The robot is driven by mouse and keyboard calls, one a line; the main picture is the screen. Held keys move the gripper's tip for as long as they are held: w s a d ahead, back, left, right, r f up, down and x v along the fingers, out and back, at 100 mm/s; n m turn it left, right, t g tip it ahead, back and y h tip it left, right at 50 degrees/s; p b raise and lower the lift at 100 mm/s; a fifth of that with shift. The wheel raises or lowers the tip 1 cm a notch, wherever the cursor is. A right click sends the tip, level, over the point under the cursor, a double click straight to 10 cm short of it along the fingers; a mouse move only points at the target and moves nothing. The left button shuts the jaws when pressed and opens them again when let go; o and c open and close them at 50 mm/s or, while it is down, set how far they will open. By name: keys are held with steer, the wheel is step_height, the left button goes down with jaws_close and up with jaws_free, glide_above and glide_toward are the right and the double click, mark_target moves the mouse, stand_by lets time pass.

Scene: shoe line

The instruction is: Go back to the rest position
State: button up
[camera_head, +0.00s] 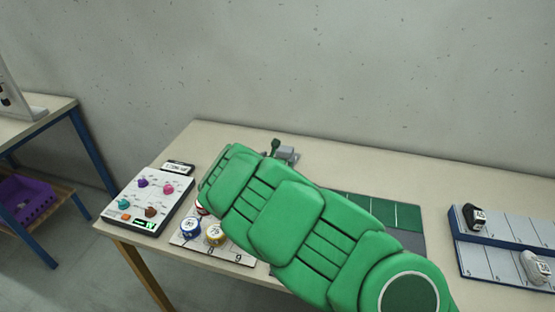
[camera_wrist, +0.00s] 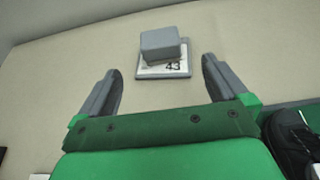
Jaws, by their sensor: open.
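In the wrist view my gripper (camera_wrist: 161,66) is open, with its two grey fingers wide apart and nothing between them. Beyond the fingertips a grey block (camera_wrist: 160,43) stands on a light plate marked 43 (camera_wrist: 163,70), on the beige table. It looks apart from the fingers. A dark shoe (camera_wrist: 292,140) shows in part at the lower right of the wrist view.
A panel with coloured knobs (camera_head: 150,200) sits at the table's left end, beside a numbered board with blue (camera_head: 189,228) and yellow (camera_head: 215,234) round pieces. A green mat (camera_head: 385,212) lies behind my arm. A blue-edged rack (camera_head: 500,232) with small shoes stands right.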

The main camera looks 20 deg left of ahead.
steer(key=w+d+r+m+h, duration=0.1)
steer(key=d+r+m+h, duration=0.3)
steer(key=d+r+m, duration=0.55)
steer(key=w+d+r+m+h, duration=0.1)
steer(key=d+r+m+h, duration=0.15)
steer(key=d+r, duration=0.85)
steer(key=s+d+r+m+g+h, duration=0.1)
steer(key=s+d+m+g+h, duration=0.15)
steer(key=s+d+m, duration=0.6)
steer(key=s+d+r+m+g+h, duration=0.15)
steer(key=s+d+g, duration=0.25)
steer(key=d, duration=1)
steer(key=s+d+f+m+g+y, duration=0.1)
steer(key=s+d+m+g, duration=0.25)
steer(key=s, duration=0.45)
steer(key=s+d+f+m+g+y, duration=0.1)
steer(key=s+d+m+g+y, duration=0.2)
steer(key=s, duration=0.5)
steer(key=s+a+f+m+g+y, duration=0.1)
steer(key=s+a+m+y, duration=0.2)
steer(key=s, duration=1)
steer(key=s+a+f+m+g+y, duration=0.1)
steer(key=s+a+m+y, duration=0.2)
steer(key=s+a, duration=0.5)
steer(key=s+m, duration=0.1)
steer(key=s, duration=0.4)
steer(key=shift+s+a, duration=0.15)
steer(key=shift+a, duration=0.05)
